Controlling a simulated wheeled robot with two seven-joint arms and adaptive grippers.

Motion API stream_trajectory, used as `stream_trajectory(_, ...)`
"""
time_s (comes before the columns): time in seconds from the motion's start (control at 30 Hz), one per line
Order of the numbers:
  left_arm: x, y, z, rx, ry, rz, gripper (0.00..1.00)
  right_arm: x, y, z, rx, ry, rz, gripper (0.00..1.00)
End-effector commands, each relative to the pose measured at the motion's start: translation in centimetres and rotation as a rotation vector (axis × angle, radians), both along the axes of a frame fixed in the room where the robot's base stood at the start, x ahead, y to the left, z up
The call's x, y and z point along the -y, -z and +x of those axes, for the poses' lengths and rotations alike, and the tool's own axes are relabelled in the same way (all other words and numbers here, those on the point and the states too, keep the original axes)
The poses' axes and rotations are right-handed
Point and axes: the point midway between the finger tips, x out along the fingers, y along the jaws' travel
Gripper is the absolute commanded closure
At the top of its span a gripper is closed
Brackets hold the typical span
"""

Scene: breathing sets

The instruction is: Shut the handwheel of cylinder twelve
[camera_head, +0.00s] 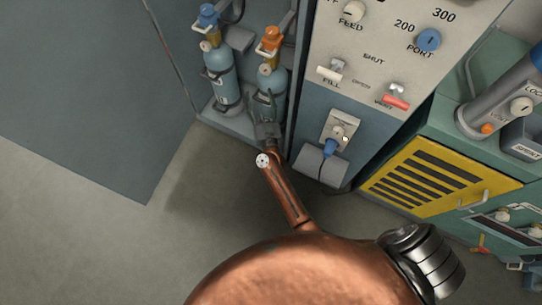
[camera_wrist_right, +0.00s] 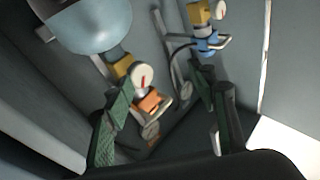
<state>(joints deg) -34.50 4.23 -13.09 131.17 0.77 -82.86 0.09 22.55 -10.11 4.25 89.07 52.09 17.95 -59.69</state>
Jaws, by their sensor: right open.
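Two pale blue cylinders stand side by side in a grey bay in the head view. The left cylinder (camera_head: 222,78) has a blue handwheel (camera_head: 208,14) on top. The right cylinder (camera_head: 271,82) has an orange handwheel (camera_head: 271,38). I cannot read a number on either. My right gripper (camera_head: 262,108) is open in front of the lower part of the orange-topped cylinder, below its handwheel. In the wrist view my open jaws (camera_wrist_right: 168,105) are spread, with the orange handwheel (camera_wrist_right: 152,102) seen between them and the blue handwheel (camera_wrist_right: 210,44) beyond. My left gripper is out of view.
A panel (camera_head: 375,40) with knobs and FILL and VENT levers stands right of the cylinders. A green cabinet with a yellow louvred panel (camera_head: 430,172) is farther right. A grey wall panel (camera_head: 80,80) lies left; floor is clear.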

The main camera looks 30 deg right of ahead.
Motion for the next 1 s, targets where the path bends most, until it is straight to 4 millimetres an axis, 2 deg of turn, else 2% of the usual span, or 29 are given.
stream_trajectory(0.5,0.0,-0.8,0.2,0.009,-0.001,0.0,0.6,-2.7,7.0,-6.2,-0.221,-0.281,-0.054,0.48)
stream_trajectory(1.0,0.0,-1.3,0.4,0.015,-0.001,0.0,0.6,-3.8,13.5,-13.2,-0.464,-0.436,-0.059,0.48)
